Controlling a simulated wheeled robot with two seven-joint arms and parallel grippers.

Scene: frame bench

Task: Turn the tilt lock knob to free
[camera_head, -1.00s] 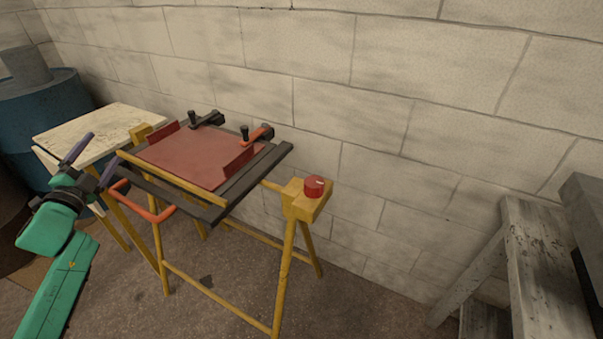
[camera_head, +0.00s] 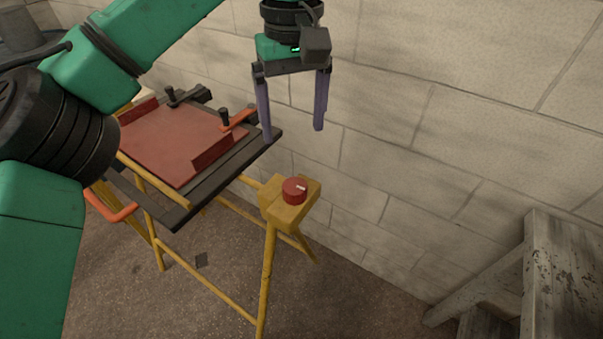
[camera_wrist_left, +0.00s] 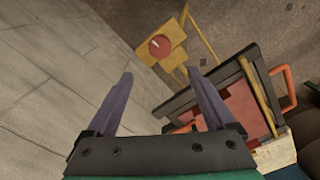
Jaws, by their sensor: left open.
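The tilt lock knob (camera_head: 294,190) is a round red knob with a white mark, on a yellow block (camera_head: 283,212) at the right end of the frame bench. It also shows in the left wrist view (camera_wrist_left: 159,47), beyond the fingertips and between their lines. My left gripper (camera_head: 293,133) points down with its two purple fingers apart. It is above the knob, clear of it, and empty. It also shows in the left wrist view (camera_wrist_left: 163,76). My right gripper is not in view.
The bench's tilting bed holds a red panel (camera_head: 170,140) in a dark frame, with black clamps and an orange lever (camera_head: 237,119) near my left finger. A block wall (camera_head: 430,150) stands close behind. A worn wooden stand (camera_head: 565,270) is at right.

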